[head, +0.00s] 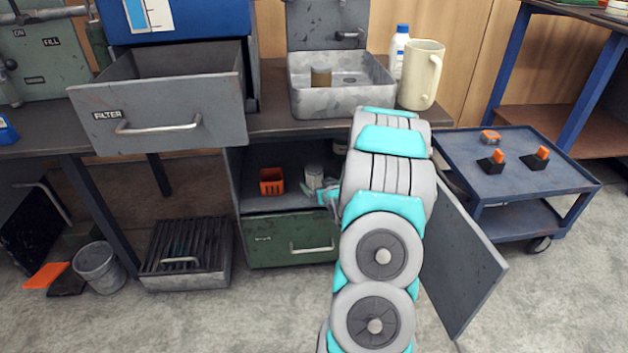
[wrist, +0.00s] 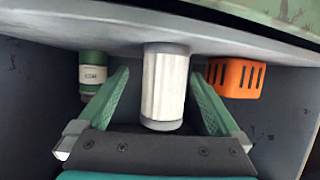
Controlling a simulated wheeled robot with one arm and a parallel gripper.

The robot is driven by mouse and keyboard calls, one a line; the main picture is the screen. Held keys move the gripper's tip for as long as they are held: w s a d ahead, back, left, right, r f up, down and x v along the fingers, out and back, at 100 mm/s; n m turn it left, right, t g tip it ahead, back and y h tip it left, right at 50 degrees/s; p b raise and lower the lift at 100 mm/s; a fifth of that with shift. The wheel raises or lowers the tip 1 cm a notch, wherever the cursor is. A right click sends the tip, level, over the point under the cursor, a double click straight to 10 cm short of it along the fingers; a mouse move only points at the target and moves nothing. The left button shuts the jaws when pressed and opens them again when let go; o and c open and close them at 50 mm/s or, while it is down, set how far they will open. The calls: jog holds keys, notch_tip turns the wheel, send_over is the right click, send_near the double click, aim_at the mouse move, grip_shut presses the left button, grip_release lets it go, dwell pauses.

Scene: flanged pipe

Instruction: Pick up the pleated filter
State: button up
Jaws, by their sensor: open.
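The pleated filter (wrist: 164,88) is a pale cylinder with grey end caps. In the wrist view it stands between the two green fingers of my gripper (wrist: 158,80), with a visible gap on each side. The fingers are open and hold nothing. In the head view the filter (head: 314,176) is inside the open lower cabinet, and my gripper (head: 320,194) reaches in beside it, partly hidden by my arm.
An orange slotted holder (wrist: 235,78) stands close to one finger; it also shows in the head view (head: 271,181). A green labelled can (wrist: 92,74) is by the other finger. The opened cabinet door (head: 460,258) hangs right of my arm. A drawer labelled FILTER (head: 160,118) is pulled out above.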

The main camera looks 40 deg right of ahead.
aim_at(314, 171)
jog(key=w, duration=0.4)
jog(key=shift+d+f, duration=0.3)
jog(key=shift+f, duration=0.05)
jog(key=shift+w+d+f, duration=0.2)
jog(key=shift+w+f, duration=0.1)
jog(key=shift+w, duration=0.15)
jog(key=c, duration=1.5)
jog(key=shift+o, duration=0.2)
jog(key=shift+r, duration=0.2)
jog(key=shift+r, duration=0.6)
jog(key=shift+s+d+r, duration=0.1)
jog(key=shift+s+r, duration=0.15)
jog(key=shift+r, duration=0.3)
jog(key=shift+s+r, duration=0.25)
jog(key=shift+r, duration=0.3)
jog(key=s+r, duration=0.1)
jog(key=s, duration=1.4)
jog(key=shift+r, duration=0.2)
